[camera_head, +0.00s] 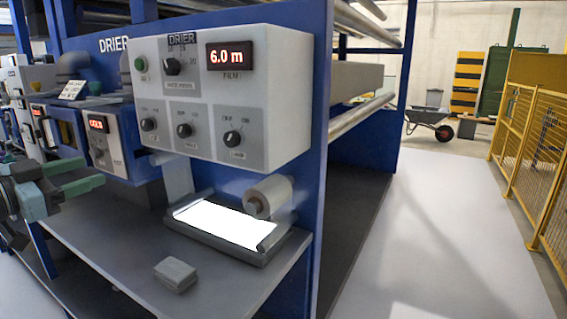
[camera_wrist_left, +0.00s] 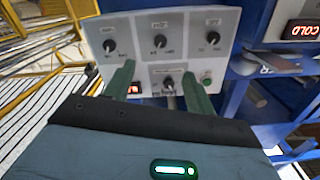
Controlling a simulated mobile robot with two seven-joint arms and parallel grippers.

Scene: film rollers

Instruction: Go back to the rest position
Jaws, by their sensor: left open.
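My left gripper (camera_head: 88,176) is at the left edge of the head view, with its green fingers apart and nothing between them. In the left wrist view the same gripper (camera_wrist_left: 158,78) shows two spread green fingers in front of the drier control panel (camera_wrist_left: 190,50), which appears upside down there. In the head view this grey drier panel (camera_head: 290,110) has several black knobs, a green button and a red display reading 6.0 m. The gripper is left of the panel and apart from it. My right gripper is not in view.
A second display unit (camera_head: 108,150) is near my left gripper. Open floor (camera_head: 440,220) lies right, bounded by a yellow fence (camera_head: 540,150).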

